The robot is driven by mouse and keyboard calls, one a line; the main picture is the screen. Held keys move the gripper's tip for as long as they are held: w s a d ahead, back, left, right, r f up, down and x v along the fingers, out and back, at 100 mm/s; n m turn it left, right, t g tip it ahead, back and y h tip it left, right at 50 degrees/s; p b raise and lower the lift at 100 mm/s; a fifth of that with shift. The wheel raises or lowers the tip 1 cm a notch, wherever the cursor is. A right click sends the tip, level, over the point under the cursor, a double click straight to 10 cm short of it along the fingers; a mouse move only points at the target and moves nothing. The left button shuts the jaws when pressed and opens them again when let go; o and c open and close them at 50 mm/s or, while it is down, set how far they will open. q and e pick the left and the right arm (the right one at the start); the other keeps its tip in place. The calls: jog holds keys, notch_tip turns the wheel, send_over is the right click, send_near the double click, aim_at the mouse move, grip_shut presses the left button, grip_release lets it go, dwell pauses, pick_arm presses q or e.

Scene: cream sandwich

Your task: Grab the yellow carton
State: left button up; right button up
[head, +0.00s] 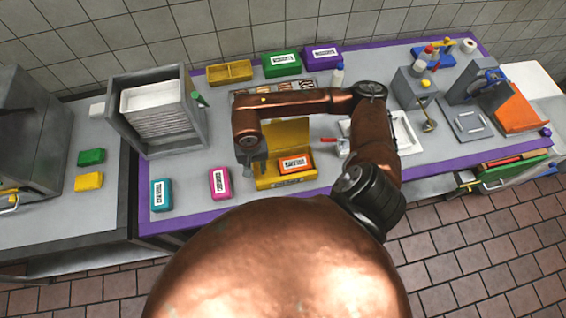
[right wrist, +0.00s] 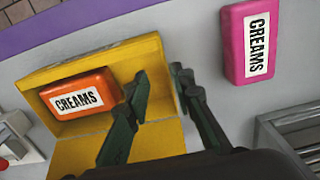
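The yellow carton (head: 285,132) stands open near the front edge of the bench, its back panel raised. An orange pack marked CREAMS (head: 296,163) lies in it. In the right wrist view the carton (right wrist: 95,62) and orange pack (right wrist: 82,97) sit left of centre. My right gripper (head: 253,168) is at the carton's left end. In the right wrist view its fingers (right wrist: 160,75) are apart, with yellow carton showing between them. The left finger overlaps the carton beside the orange pack; the right one is at its side edge. Contact cannot be told. My left gripper is not in view.
A pink pack (head: 220,183) and a teal pack (head: 161,194) stand to the left. A yellow tray (head: 229,73), green box (head: 281,64) and purple box (head: 322,56) stand at the back. A grey rack (head: 152,140) stands at left, a white tray (head: 408,147) at right.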

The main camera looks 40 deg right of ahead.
jog(key=f, duration=0.1)
jog(key=w+f, duration=0.1)
jog(key=w+f+p, duration=0.1)
jog(key=f, duration=0.1)
jog(key=shift+a+f, duration=0.1)
jog(key=shift+a, duration=0.05)
jog(key=shift+s+f, duration=0.4)
jog(key=shift+f, duration=0.15)
jog(key=shift+w+f, duration=0.1)
jog(key=shift+w, duration=0.1)
jog(key=shift+c, duration=1.1)
jog(key=shift+s, duration=0.15)
jog(key=c, duration=0.3)
grip_shut()
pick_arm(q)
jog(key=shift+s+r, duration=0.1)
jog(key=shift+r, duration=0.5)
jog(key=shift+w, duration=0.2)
